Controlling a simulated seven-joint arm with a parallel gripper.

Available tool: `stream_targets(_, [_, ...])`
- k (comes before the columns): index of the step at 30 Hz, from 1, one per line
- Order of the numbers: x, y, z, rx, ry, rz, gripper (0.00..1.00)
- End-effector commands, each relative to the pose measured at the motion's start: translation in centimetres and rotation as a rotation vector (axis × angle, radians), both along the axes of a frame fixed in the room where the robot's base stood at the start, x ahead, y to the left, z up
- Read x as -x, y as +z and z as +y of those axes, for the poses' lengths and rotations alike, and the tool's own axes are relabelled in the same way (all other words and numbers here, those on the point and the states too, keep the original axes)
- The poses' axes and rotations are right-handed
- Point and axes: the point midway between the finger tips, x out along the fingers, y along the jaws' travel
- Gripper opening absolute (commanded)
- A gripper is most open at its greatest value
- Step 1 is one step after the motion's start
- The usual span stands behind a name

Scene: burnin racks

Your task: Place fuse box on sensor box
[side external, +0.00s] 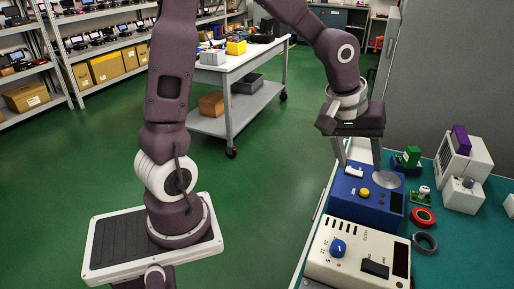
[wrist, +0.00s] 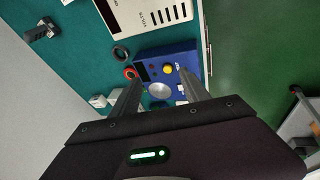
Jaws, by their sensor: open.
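No label names the fuse box or the sensor box legibly, so I cannot tell which is which. A blue box (side external: 345,204) with a yellow button, a silver disc and a white piece on top stands on the teal bench; it also shows in the wrist view (wrist: 146,53). A cream box (side external: 345,254) with a blue knob and dark slots stands in front of it, and in the wrist view it is at the top (wrist: 150,14). My gripper (side external: 360,164) is open and empty above the blue box's far part; its fingers straddle the silver disc in the wrist view (wrist: 161,80).
A red ring (side external: 423,218), a dark ring (side external: 425,242) and a small green board (side external: 421,197) lie right of the blue box. A green block (side external: 411,156) stands behind it. White units, one with a purple block (side external: 461,139), stand at the right. A grey cabinet is behind.

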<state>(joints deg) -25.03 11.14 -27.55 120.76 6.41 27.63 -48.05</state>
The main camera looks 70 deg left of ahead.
Motion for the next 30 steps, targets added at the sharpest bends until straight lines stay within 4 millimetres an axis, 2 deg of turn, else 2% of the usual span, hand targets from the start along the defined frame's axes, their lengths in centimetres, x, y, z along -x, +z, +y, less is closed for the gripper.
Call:
stream_targets(1, [3.1, 2.3, 0.1, -0.107, -0.094, -0.021, 0.54])
stream_targets(3, [8.0, 4.8, 0.4, -0.227, -0.231, -0.033, 0.54])
stream_targets(6, [14.5, 6.8, 0.6, -0.318, -0.401, -0.059, 0.54])
stream_targets(9, [19.1, 7.3, 0.6, -0.345, -0.537, -0.090, 0.54])
stream_targets(11, [20.9, 7.2, 0.5, -0.348, -0.594, -0.106, 0.54])
stream_targets(15, [22.4, 7.0, 0.4, -0.348, -0.655, -0.122, 0.54])
stream_targets(30, [22.3, 7.0, 0.4, -0.350, -0.653, -0.122, 0.54])
